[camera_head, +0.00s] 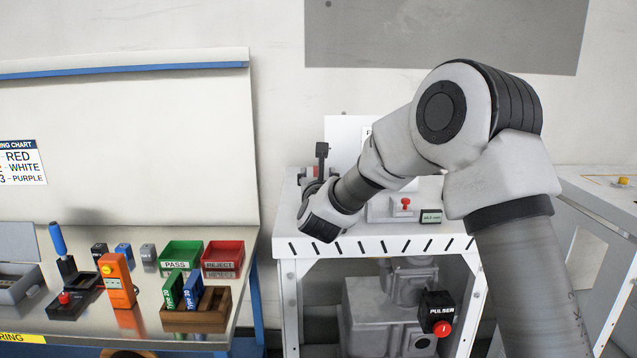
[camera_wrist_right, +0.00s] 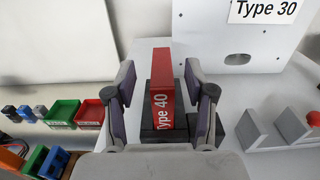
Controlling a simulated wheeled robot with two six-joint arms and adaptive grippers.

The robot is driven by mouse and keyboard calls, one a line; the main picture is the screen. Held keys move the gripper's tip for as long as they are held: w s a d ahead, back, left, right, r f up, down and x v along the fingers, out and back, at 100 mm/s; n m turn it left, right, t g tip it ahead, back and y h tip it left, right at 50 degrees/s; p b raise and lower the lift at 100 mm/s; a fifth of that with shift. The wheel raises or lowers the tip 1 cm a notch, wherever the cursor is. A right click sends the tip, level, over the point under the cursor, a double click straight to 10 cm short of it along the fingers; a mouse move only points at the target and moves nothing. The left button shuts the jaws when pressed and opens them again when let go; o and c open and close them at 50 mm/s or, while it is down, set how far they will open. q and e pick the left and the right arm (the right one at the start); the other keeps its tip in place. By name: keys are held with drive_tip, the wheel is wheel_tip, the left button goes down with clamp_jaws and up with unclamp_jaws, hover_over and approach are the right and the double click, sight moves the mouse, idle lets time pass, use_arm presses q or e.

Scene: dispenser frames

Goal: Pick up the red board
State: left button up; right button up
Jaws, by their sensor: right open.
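The red board (camera_wrist_right: 162,92), marked "Type 40", stands upright in a dark holder (camera_wrist_right: 155,136) in the right wrist view. My right gripper (camera_wrist_right: 160,76) is open, with one finger on each side of the board and a visible gap to it on both sides. In the head view my right arm reaches over the white machine table, and its wrist hides most of the holder area. I cannot make out the red board clearly there. My left gripper is not in view.
A white panel marked "Type 30" (camera_wrist_right: 225,45) stands behind the board. Red-knobbed grey fixtures (camera_wrist_right: 293,127) sit to the right. On the left bench are a green PASS bin (camera_head: 181,255), a red REJECT bin (camera_head: 222,258) and a wooden rack (camera_head: 197,319) with green and blue boards.

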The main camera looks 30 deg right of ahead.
drive_tip(key=x, duration=0.2)
drive_tip(key=f+x, duration=0.1)
drive_tip(key=x, duration=0.1)
drive_tip(key=shift+w+d+p, duration=0.25)
drive_tip(key=shift+d+p, duration=0.05)
drive_tip(key=shift+p, duration=0.1)
drive_tip(key=shift+s+a+r, duration=0.25)
drive_tip(key=shift+s, duration=0.1)
drive_tip(key=shift+c, duration=0.7)
drive_tip(key=shift+s+a+r, duration=0.1)
drive_tip(key=c, duration=0.6)
clamp_jaws()
